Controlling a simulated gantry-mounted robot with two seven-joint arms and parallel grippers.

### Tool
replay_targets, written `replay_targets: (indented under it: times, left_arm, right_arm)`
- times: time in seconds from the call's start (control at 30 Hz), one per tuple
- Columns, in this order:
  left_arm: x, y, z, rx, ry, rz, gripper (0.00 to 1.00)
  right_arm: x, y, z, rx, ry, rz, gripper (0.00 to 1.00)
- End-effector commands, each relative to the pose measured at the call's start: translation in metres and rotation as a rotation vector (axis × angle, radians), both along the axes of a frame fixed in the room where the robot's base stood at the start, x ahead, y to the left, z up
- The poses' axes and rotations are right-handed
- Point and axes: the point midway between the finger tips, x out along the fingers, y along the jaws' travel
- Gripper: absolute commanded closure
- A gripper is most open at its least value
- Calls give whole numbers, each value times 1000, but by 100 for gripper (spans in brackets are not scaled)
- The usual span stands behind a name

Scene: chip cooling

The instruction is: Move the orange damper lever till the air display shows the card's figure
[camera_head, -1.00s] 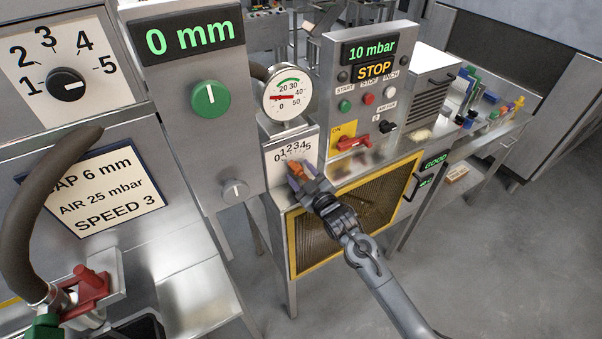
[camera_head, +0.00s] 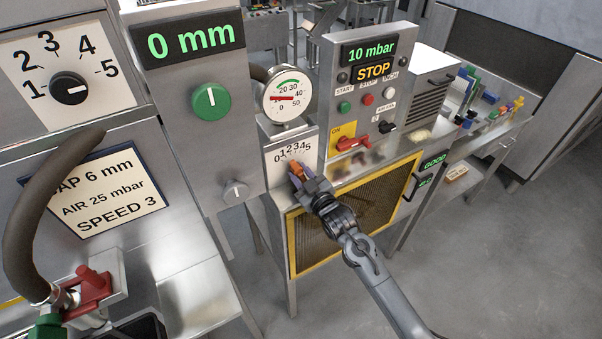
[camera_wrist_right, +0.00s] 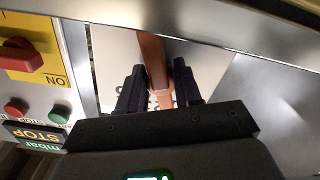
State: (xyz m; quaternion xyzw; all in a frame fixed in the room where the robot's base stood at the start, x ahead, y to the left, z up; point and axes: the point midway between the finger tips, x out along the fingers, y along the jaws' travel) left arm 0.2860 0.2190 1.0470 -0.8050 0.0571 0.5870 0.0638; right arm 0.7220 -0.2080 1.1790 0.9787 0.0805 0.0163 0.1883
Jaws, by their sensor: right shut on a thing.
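The orange damper lever (camera_head: 297,168) stands in front of a white plate (camera_head: 291,147) with a scale from 0 to 5. My right gripper (camera_head: 303,175) is shut on the lever. In the right wrist view the lever (camera_wrist_right: 153,65) runs between the two dark fingers (camera_wrist_right: 158,90). The air display (camera_head: 370,50) reads 10 mbar, with STOP lit below it. The card (camera_head: 95,190) at the left reads AIR 25 mbar and SPEED 3, and its top line, partly hidden by a hose, ends in 6 mm. My left gripper is not in view.
A round gauge (camera_head: 287,98) sits above the scale plate. A red switch (camera_head: 352,143) on a yellow ON plate is right of it. A yellow-framed mesh panel (camera_head: 345,225) lies behind my right arm. A green knob (camera_head: 211,101) is on the 0 mm panel.

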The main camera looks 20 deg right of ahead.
Motion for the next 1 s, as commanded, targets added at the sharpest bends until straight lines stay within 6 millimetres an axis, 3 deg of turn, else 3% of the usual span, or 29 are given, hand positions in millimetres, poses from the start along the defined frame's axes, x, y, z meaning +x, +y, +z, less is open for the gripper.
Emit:
replay_targets:
  times: [0.2,0.57,0.6,0.7,0.73,1.0]
  left_arm:
    - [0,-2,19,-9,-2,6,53]
    - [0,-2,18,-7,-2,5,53]
    - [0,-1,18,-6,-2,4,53]
    - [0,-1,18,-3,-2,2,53]
    - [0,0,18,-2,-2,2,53]
    - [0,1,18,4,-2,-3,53]
  right_arm:
    - [0,2,0,254,48,-2,96]
    - [0,2,-3,303,55,-1,96]
    - [0,1,-3,302,55,-1,62]
    - [0,2,-2,302,55,-1,46]
    - [0,2,-2,302,55,-1,42]
    - [-1,2,-1,301,53,-1,42]
